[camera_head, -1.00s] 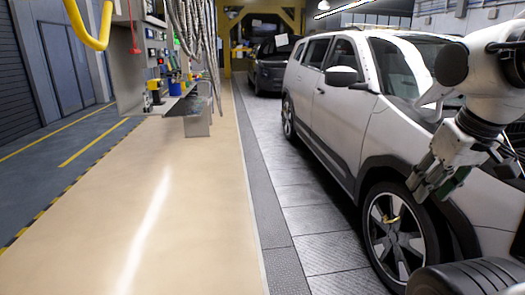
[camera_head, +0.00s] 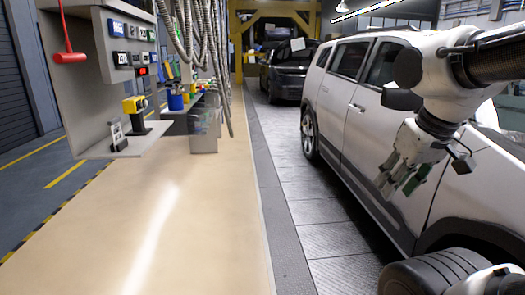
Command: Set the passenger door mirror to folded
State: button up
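The white car (camera_head: 350,125) stands on the right with its side toward me. Its door mirror (camera_head: 401,99) shows as a dark housing at the front door, just left of my arm. My arm hides part of it, and I cannot tell whether it stands out or is folded. My gripper (camera_head: 397,187) hangs below the mirror in front of the car's side, fingers pointing down and left. Its fingers with green pads look apart, with nothing visible between them. I cannot tell whether it touches the car.
A grey tool station (camera_head: 88,85) with labelled switches stands on the left. Coiled hoses (camera_head: 205,50) hang beside it. A dark car (camera_head: 283,72) is parked behind the white one. The tan floor lane (camera_head: 190,235) is clear ahead.

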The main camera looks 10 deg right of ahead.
aim_at(393, 97)
jog(key=i+z, duration=0.15)
jog(key=i, duration=0.35)
jog(key=i+j+z, duration=0.1)
jog(key=i, duration=0.35)
jog(key=i+j+z, duration=0.15)
jog(key=i, duration=0.35)
